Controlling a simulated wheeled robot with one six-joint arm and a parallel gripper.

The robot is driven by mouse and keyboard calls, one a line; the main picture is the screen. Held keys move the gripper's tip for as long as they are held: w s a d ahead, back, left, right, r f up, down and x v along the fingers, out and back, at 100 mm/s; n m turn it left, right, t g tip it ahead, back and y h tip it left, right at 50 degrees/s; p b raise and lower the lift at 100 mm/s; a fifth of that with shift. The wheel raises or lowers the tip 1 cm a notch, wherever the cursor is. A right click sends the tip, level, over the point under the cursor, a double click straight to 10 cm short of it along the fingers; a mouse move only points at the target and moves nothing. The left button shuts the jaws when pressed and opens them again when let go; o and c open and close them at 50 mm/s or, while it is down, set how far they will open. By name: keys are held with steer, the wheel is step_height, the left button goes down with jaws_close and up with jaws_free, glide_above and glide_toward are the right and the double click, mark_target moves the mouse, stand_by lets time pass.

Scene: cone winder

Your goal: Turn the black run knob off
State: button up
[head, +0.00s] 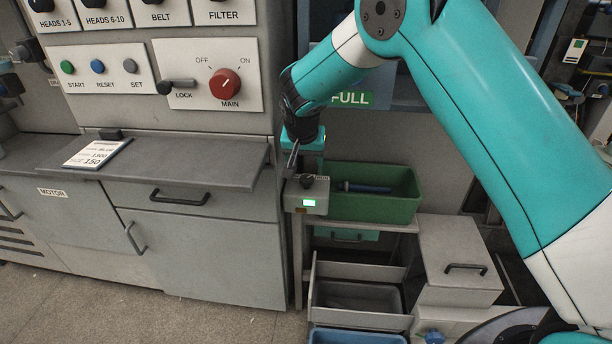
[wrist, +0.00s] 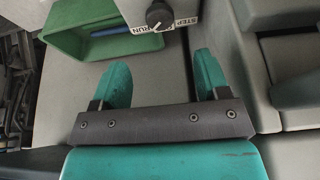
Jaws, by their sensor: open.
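The black run knob (head: 307,181) sits on top of a small grey control box (head: 318,198) with a lit display. In the wrist view the knob (wrist: 159,15) is at the top, beside a white label reading STEP and RUN. A small pale mark shows on the knob's lower edge, towards the RUN side; its exact setting is hard to tell. My gripper (head: 292,158) is just above the box in the head view. In the wrist view my gripper (wrist: 161,78) is open and empty, its teal fingers spread apart, with the knob beyond the tips and untouched.
A green bin (head: 375,205) with a dark blue object in it stands right beside the box. A grey shelf (head: 180,165) juts out on the left, under a panel with a red main knob (head: 225,84). A grey lidded box (head: 458,262) stands lower right.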

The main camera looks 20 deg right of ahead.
mark_target(307, 178)
steer(key=x, duration=1)
steer(key=shift+w+f, duration=0.2)
steer(key=c, duration=0.9)
